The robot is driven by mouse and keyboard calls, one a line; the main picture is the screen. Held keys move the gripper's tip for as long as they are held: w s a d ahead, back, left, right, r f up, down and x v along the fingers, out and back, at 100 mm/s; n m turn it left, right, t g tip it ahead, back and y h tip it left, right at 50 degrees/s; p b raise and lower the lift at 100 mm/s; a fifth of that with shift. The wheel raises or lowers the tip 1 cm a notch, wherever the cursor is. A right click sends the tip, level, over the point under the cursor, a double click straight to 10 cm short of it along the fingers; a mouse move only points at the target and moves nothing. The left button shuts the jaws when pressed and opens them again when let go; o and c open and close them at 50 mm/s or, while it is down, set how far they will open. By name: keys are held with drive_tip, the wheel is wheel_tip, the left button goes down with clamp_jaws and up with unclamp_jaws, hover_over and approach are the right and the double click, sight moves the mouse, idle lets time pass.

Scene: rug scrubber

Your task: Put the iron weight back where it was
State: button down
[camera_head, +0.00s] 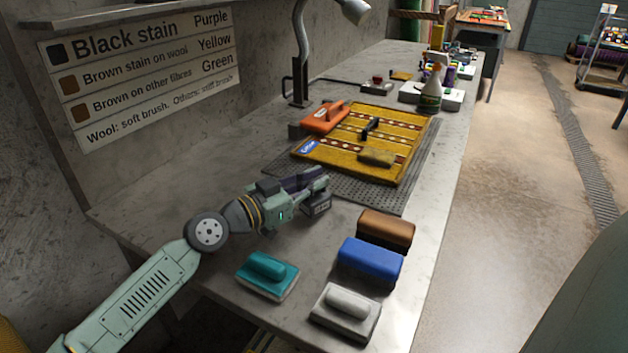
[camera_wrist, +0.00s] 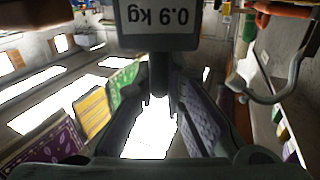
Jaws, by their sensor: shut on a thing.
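The iron weight (camera_head: 317,207) is a small dark block with a pale label. My gripper (camera_head: 318,180) is shut on it, reaching in level from the left, near the front-left edge of the grey perforated mat (camera_head: 390,193). In the wrist view the weight (camera_wrist: 158,22) shows at the top with "0.9 kg" upside down, beyond the fingertips (camera_wrist: 158,92). I cannot tell whether its underside touches the bench or hangs just above it. The yellow patterned rug (camera_head: 345,150) lies on the mat beyond it.
On the bench (camera_head: 215,160), a teal brush (camera_head: 268,274), a grey brush (camera_head: 346,310), a blue block (camera_head: 370,261) and a brown block (camera_head: 386,229) stand at the front. A lamp (camera_head: 300,60) stands behind.

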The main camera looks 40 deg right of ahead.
drive_tip(key=shift+f, duration=0.35)
drive_tip(key=shift+f, duration=0.2)
drive_tip(key=c, duration=1.7)
unclamp_jaws()
drive_tip(key=shift+s+f, duration=0.1)
drive_tip(key=shift+f, duration=0.1)
drive_tip(key=shift+r, duration=0.45)
drive_tip(key=a, duration=0.4)
drive_tip(key=a+b, duration=0.1)
drive_tip(key=a, duration=0.3)
drive_tip(key=a+b, duration=0.1)
drive_tip(key=a, duration=0.3)
drive_tip(key=shift+r, duration=0.35)
